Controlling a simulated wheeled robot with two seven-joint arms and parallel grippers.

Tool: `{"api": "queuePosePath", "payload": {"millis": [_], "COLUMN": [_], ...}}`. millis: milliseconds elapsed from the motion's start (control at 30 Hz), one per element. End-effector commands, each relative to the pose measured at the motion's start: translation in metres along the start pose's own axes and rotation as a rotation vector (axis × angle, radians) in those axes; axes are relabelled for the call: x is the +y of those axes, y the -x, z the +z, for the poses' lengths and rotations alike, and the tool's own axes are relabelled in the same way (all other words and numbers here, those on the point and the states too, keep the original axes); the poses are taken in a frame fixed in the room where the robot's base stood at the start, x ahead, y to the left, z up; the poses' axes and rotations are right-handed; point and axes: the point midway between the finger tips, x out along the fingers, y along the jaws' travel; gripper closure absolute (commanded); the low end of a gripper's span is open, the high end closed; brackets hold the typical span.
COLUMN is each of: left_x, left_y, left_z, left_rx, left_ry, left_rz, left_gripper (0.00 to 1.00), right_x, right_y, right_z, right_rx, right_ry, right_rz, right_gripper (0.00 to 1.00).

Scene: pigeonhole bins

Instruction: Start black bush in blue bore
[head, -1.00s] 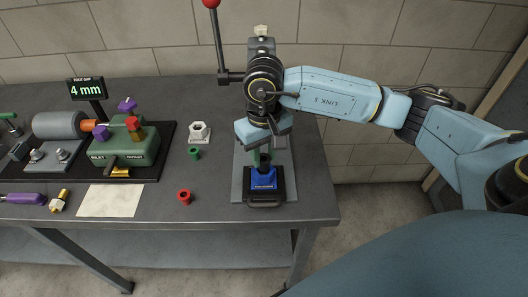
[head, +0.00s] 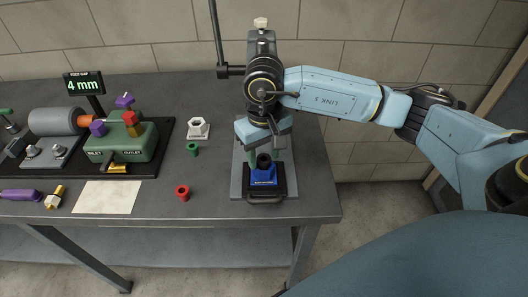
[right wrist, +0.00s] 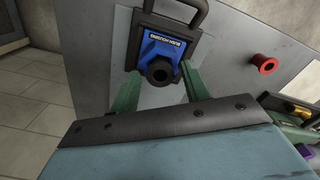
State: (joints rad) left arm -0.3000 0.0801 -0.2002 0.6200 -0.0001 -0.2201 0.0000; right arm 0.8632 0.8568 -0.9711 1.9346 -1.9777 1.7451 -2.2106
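The black bush (head: 264,160) stands upright in the top of the blue block (head: 263,180), whose bore it hides. It also shows in the right wrist view as a dark ring (right wrist: 159,73) on the blue block (right wrist: 160,49). How deep it sits is hard to tell. My right gripper (head: 265,153) is just behind and above the bush. In the right wrist view its two green fingers (right wrist: 160,80) stand apart, one on each side of the bush, with gaps between. My left gripper is not in view.
A green valve body (head: 120,145) with a 4 mm display (head: 83,84) is further left. The bench front edge is close to the block.

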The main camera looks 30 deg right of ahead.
Motion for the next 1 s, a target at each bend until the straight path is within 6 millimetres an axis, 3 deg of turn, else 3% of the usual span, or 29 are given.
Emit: {"api": "queuePosePath", "payload": {"millis": [367, 833, 1000], "left_x": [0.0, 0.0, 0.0], "left_y": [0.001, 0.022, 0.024], "left_z": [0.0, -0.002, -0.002], "left_rx": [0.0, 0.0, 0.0], "left_ry": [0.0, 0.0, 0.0], "left_rz": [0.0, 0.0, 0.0], "left_gripper": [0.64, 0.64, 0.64], "right_x": [0.0, 0.0, 0.0], "right_y": [0.002, 0.046, 0.051], "right_z": [0.0, 0.0, 0.0], "right_rx": [0.0, 0.001, 0.0], "right_ry": [0.0, -0.001, 0.0], "right_rz": [0.0, 0.0, 0.0], "right_gripper": [0.46, 0.46, 0.46]}}
